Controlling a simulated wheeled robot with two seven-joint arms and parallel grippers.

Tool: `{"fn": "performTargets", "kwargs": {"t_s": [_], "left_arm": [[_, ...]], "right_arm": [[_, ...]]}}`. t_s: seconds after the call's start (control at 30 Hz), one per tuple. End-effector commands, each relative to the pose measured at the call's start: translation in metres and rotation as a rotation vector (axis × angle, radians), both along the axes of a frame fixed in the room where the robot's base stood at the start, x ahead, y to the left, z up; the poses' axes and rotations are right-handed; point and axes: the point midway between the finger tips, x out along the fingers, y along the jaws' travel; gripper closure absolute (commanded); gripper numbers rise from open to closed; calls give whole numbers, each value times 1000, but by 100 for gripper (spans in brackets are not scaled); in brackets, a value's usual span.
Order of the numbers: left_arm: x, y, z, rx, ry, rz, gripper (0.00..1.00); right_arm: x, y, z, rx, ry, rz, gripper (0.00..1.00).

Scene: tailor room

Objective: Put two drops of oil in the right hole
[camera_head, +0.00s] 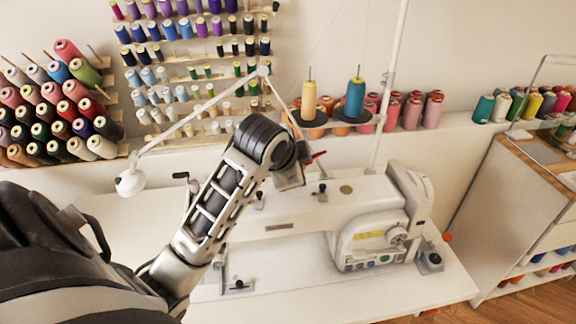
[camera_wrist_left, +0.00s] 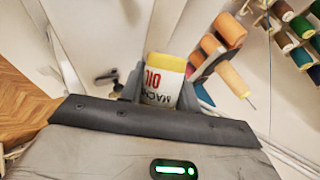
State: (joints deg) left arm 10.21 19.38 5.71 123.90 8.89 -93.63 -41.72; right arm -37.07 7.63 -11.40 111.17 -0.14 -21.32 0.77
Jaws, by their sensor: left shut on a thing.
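The white sewing machine (camera_head: 300,216) stands on a white table. Its top carries small dark fittings and a round brass-coloured disc (camera_head: 346,189); I cannot make out the oil holes. My left arm reaches over the machine from the left. My left gripper (camera_wrist_left: 160,96) is shut on an oil bottle (camera_wrist_left: 163,78), yellow and white with red and black lettering, between its fingers. In the head view the arm's wrist hides most of the gripper; a small red tip (camera_head: 319,154) shows beside it, above the machine's top. I see no drops. My right gripper is in neither view.
A thread stand with a yellow cone (camera_head: 308,100) and a blue cone (camera_head: 355,98) rises behind the machine beside a white pole (camera_head: 388,90). A thin white lamp arm (camera_head: 205,108) crosses behind my arm. Spool racks (camera_head: 190,60) line the wall. The table's front (camera_head: 330,298) is clear.

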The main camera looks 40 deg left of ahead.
Motion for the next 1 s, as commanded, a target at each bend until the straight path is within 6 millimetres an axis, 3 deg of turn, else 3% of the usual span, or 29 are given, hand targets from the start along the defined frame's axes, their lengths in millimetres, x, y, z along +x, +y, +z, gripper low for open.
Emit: {"fn": "performTargets", "kwargs": {"t_s": [0.27, 0.43, 0.63, 0.7, 1.0], "left_arm": [[-6, 17, -7, 99, -43, -6, 92], [-8, 22, -10, 269, 19, -15, 92], [-10, 31, -20, 503, 101, -23, 92], [-11, 31, -13, 499, 103, -22, 92], [-13, 32, -13, 554, 127, -24, 92]], "right_arm": [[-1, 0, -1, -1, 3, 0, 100], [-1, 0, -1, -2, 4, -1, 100], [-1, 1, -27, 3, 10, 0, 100], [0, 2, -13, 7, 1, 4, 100], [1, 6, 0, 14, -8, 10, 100]]}}
